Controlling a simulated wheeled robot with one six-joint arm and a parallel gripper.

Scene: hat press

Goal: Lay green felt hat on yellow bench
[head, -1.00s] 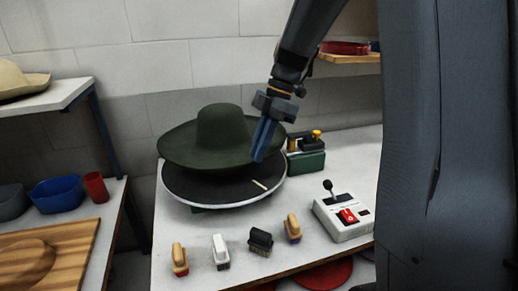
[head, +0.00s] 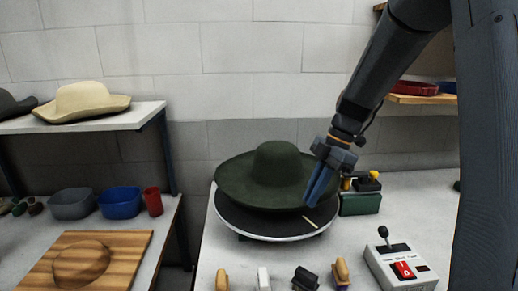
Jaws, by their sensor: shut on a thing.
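The green felt hat (head: 277,163) is at the middle of the head view, crown up. It is over a round black plate with a pale rim (head: 268,234) on the white table. Its brim covers the back of the plate, and I cannot tell whether it touches it. My gripper (head: 314,198) comes down from the upper right, with its blue fingers shut on the right side of the hat's brim. No bench that is clearly yellow shows in this view.
A green box with yellow-topped items (head: 361,203) stands close right of my gripper. A control box with a lever (head: 401,268) and several brushes (head: 305,278) are in front. At left are a shelf with a cream hat (head: 82,102), bowls (head: 119,203) and a wooden board (head: 115,258).

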